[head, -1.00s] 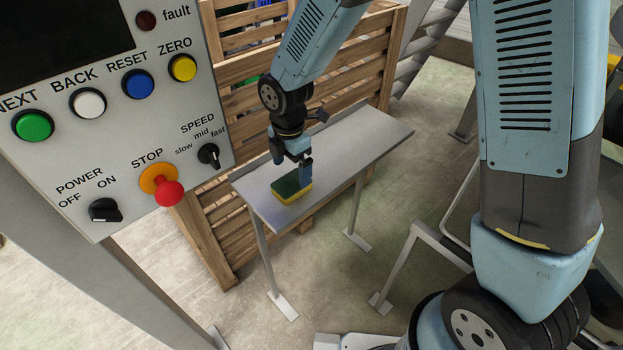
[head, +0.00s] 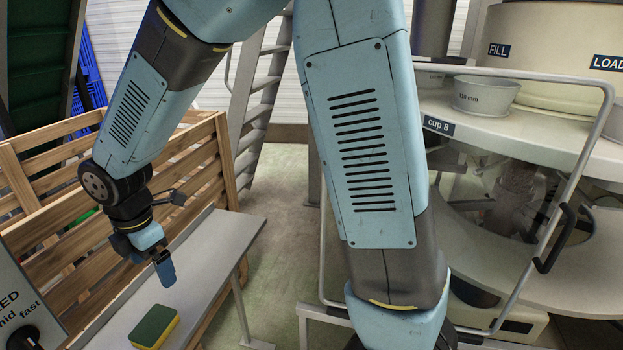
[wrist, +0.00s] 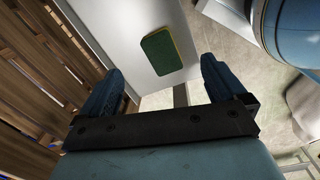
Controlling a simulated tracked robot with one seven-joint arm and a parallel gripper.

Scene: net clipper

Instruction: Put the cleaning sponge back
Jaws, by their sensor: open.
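The cleaning sponge (head: 154,328), green on top and yellow below, lies flat on the narrow grey shelf table (head: 212,262). My gripper (head: 163,268) is above and beyond the sponge in the head view, apart from it. In the wrist view the sponge (wrist: 161,53) shows its green face on the pale table top, ahead of and between my two blue fingers (wrist: 158,88). The fingers are spread wide with nothing between them. The far finger is mostly hidden in the head view.
A wooden slatted crate (head: 60,225) stands along the table's left side. A control panel (head: 22,310) is at the lower left. Open floor lies between table and machine.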

